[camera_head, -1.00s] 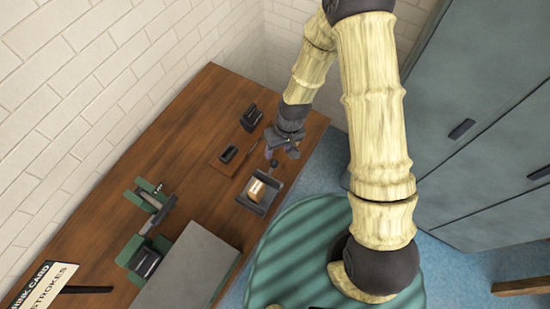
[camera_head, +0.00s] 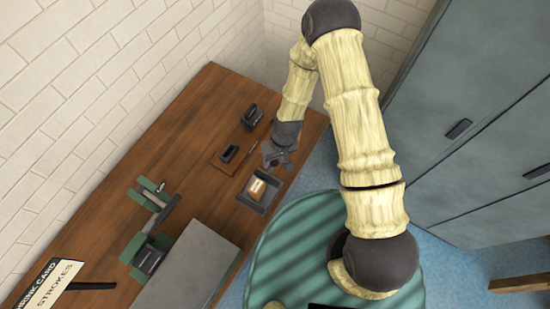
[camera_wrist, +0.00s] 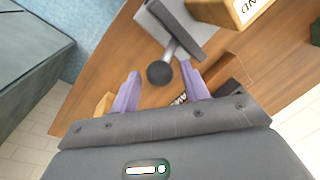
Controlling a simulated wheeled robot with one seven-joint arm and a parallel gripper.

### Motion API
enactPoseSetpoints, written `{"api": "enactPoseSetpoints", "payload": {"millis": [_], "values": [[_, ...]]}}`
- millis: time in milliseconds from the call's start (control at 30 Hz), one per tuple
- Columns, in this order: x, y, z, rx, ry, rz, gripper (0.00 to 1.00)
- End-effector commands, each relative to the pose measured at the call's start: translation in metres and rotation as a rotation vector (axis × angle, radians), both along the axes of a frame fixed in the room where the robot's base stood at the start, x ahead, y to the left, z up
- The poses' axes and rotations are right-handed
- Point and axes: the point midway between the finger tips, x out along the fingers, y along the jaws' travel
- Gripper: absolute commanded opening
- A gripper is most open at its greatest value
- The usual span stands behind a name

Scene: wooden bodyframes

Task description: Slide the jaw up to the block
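A tan block (camera_head: 257,188) with lettering rests in a dark grey vise-like holder (camera_head: 246,200) near the table's right edge. In the wrist view the block (camera_wrist: 235,10) is at the top right. Beside it, apart by a gap, is the dark grey jaw (camera_wrist: 180,28), with a rod ending in a black ball knob (camera_wrist: 160,73). My gripper (camera_wrist: 160,75) is open, its two purple fingers apart, with the knob appearing between their tips; I cannot tell whether they touch it. In the head view my gripper (camera_head: 274,157) is just above the holder, its fingertips hard to make out.
The brown wooden table (camera_head: 195,135) runs along a white brick wall. Teal cabinets (camera_head: 480,150) stand at right.

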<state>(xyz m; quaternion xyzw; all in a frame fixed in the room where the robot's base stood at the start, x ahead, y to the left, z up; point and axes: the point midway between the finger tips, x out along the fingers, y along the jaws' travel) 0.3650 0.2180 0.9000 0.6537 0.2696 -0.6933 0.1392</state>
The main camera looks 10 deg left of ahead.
Motion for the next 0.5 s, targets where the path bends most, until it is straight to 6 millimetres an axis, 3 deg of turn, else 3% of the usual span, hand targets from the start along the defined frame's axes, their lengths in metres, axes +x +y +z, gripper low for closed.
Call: {"api": "enactPoseSetpoints", "payload": {"millis": [33, 200, 367, 500], "values": [[0.000, 0.000, 0.000, 0.000, 0.000, 0.000, 0.35], [0.000, 0.000, 0.000, 0.000, 0.000, 0.000, 0.02], [-0.002, 0.001, 0.000, 0.000, 0.001, 0.001, 0.00], [-0.019, 0.009, -0.001, 0.001, 0.003, 0.005, 0.00]]}}
